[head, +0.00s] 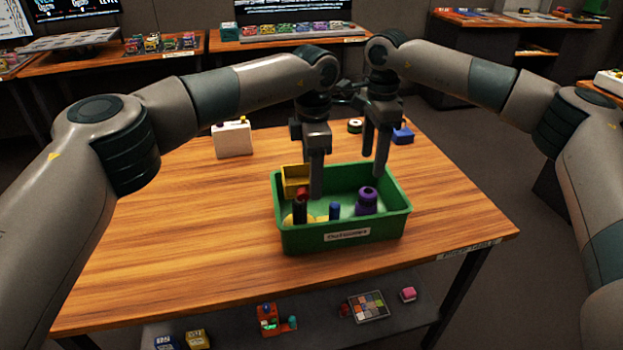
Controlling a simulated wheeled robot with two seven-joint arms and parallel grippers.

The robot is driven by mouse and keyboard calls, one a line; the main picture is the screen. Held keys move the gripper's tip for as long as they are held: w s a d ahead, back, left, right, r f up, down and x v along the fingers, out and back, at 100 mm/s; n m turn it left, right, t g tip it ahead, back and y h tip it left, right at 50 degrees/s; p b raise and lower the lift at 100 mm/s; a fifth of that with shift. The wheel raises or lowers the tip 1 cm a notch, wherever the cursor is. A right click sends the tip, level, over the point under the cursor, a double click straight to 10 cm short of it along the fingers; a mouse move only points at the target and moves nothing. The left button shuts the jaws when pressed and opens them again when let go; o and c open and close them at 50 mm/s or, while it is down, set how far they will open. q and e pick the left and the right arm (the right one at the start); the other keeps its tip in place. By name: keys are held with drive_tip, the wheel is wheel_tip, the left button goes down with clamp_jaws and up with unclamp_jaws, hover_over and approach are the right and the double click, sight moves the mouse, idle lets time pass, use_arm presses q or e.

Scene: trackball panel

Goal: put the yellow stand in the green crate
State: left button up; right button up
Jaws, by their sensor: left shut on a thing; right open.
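The green crate (345,244) stands near the table's front right, with a label on its front wall. The yellow stand (294,175) is at the crate's back left corner, its upper part level with the rim. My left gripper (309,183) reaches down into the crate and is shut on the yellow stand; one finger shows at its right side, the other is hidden. Whether the stand touches the crate floor is hidden. My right gripper (375,160) is open and empty, pointing down at the crate's back right rim.
The crate also holds a purple piece (366,203), a blue cylinder (335,211), a dark cylinder (300,210), a red piece and a flat yellow piece. A white box (232,138) and a blue block (403,134) stand behind. The table's left side is clear.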

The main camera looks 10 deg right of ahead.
use_arm(q)
drive_tip(key=shift+w, duration=0.15)
drive_tip(key=shift+f, duration=0.75)
drive_tip(key=o, duration=1.6)
drive_tip(key=shift+f, duration=0.15)
wheel_tip(320, 180, up, 12)
drive_tip(key=shift+r, duration=0.2)
